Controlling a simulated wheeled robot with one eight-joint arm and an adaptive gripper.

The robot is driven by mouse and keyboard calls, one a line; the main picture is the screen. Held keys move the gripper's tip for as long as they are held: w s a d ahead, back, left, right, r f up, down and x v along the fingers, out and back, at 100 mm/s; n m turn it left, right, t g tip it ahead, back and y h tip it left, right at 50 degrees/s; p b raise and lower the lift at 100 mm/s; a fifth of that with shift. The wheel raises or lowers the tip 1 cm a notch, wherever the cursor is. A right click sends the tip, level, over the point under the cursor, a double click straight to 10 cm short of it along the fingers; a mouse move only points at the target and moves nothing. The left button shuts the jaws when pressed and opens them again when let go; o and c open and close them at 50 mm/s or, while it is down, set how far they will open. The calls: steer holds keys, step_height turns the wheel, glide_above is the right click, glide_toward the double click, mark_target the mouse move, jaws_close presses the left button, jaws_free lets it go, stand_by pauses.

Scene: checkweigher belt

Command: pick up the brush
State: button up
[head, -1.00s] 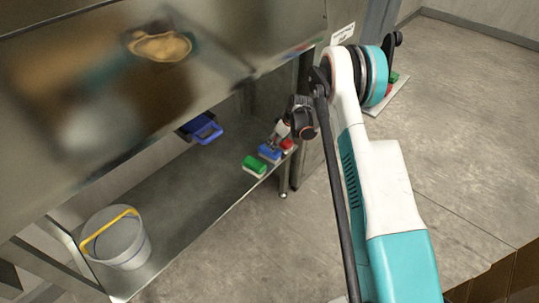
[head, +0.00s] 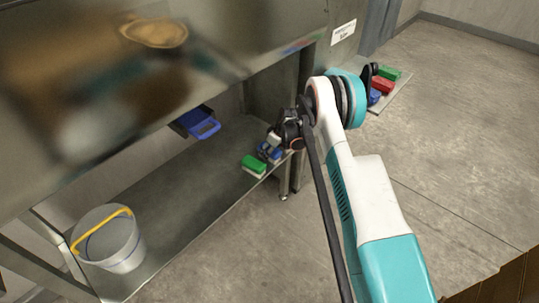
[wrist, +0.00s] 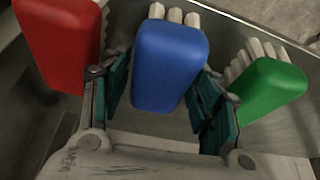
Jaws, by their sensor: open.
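Three brushes with pale bristles show in the wrist view: a red brush (wrist: 62,40) on the left, a blue brush (wrist: 170,62) in the middle and a green brush (wrist: 268,92) on the right. My gripper (wrist: 163,92) is open, with one finger on each side of the blue brush; I cannot tell whether they touch it. In the head view, my gripper (head: 274,145) is low over the lower shelf at the blue brush (head: 268,153), which it partly covers. The green brush (head: 254,164) lies beside it. The red brush is hidden there.
The steel lower shelf (head: 180,205) holds a grey bucket (head: 108,243) with a yellow handle. A blue bin (head: 199,123) is at the back, under the machine body. More green, red and blue items lie on a pale board (head: 398,97) at right.

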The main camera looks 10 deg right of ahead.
steer(key=shift+f, duration=0.2)
stand_by(0.6)
steer(key=shift+c, duration=0.3)
steer(key=c, duration=0.8)
